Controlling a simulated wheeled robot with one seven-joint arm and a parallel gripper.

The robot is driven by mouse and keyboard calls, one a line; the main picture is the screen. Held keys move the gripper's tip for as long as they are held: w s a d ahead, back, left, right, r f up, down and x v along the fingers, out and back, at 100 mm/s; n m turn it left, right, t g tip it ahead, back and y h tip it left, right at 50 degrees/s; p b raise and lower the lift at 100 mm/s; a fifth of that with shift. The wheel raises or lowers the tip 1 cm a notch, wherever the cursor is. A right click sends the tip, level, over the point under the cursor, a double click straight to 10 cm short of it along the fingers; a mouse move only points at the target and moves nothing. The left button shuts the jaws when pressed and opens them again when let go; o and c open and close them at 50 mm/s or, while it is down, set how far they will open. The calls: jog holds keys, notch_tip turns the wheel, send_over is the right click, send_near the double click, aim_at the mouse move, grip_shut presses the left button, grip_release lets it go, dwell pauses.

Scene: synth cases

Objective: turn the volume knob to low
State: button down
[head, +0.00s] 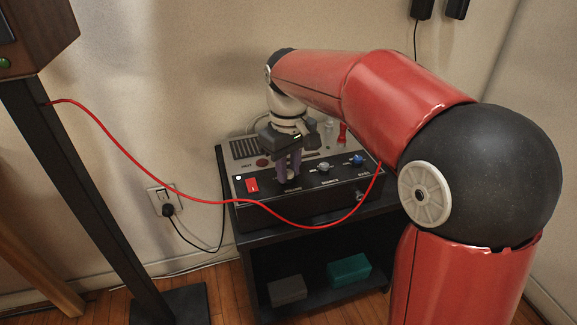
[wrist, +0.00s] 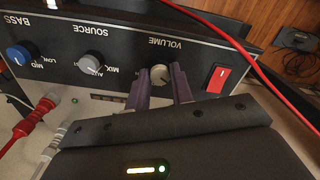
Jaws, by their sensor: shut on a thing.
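The volume knob (wrist: 160,75) is a small pale grey knob under the "VOLUME" label on the black panel (wrist: 120,45), which appears upside down in the wrist view. My gripper (wrist: 161,84) has purple fingers, one on each side of the knob, closed on it. In the head view my gripper (head: 290,172) reaches down to the front of the amplifier box (head: 300,205), and its fingers mostly hide the knob. I cannot clearly read which way the knob's mark points.
Beside it are a grey source knob (wrist: 95,63), a blue bass knob (wrist: 20,54) and a red switch (wrist: 217,77). A red cable (head: 210,200) hangs across the front of the box. Plugs stand on its top. The box sits on a black shelf stand (head: 244,262).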

aim_at(289, 172)
jog(key=c, duration=1.2)
grip_release()
notch_tip(289, 172, up, 8)
jog(key=shift+f+p, duration=0.25)
jog(key=shift+p, duration=0.25)
jog(key=shift+r, duration=0.15)
jog(key=s+d+f+m+t, duration=0.2)
jog(key=s+d+f+m, duration=0.2)
jog(key=s+d, duration=0.3)
jog(key=s+d+f+m+t, duration=0.3)
jog(key=s+d, duration=0.3)
jog(key=s, duration=0.7)
jog(key=shift+s+d+f+m+t, duration=0.3)
jog(key=shift+s+d+f+m, duration=0.1)
jog(key=shift+f, duration=0.15)
